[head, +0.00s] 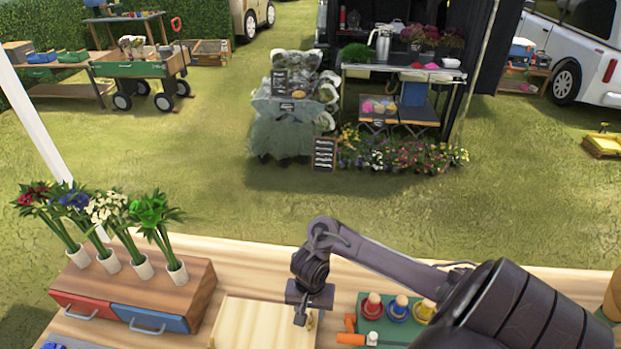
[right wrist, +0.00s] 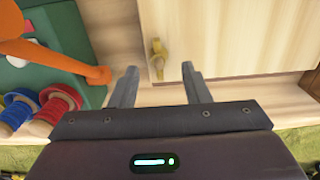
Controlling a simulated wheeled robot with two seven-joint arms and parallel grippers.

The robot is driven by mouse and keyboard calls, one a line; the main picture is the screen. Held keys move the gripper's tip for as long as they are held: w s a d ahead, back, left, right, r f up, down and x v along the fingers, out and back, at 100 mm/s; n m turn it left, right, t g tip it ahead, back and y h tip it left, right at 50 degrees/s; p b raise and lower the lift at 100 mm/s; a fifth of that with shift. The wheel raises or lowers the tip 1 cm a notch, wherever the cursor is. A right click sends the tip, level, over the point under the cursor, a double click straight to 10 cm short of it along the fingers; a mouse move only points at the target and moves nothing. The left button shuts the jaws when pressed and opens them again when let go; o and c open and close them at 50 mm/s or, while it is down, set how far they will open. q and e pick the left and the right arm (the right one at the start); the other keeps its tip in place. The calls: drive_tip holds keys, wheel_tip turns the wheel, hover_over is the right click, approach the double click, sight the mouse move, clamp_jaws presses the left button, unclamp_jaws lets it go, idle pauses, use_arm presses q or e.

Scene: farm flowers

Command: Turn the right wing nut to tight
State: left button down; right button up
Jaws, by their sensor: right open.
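The wing nut (right wrist: 157,58) is a small brass-coloured piece on the pale wooden board (right wrist: 225,35). In the right wrist view it lies just ahead of and between the fingertips of my right gripper (right wrist: 158,74), which is open. The jaws appear empty, with a gap on each side of the nut. In the head view my right gripper (head: 302,309) points down at the right edge of the board (head: 255,325), and the nut is largely hidden beside it. I cannot tell how tight the nut is. My left gripper is not in view.
Right of the board, a green tray (head: 365,302) holds ribbon spools (head: 397,312) and an orange-handled tool (head: 350,338). To the left, a wooden drawer box (head: 190,285) carries several flower bunches (head: 108,215). The bench strip (head: 240,258) behind the board is clear.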

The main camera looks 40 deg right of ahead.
sight(310, 318)
drive_tip(key=shift+w+d+r, duration=0.1)
drive_tip(key=shift+r, duration=2.3)
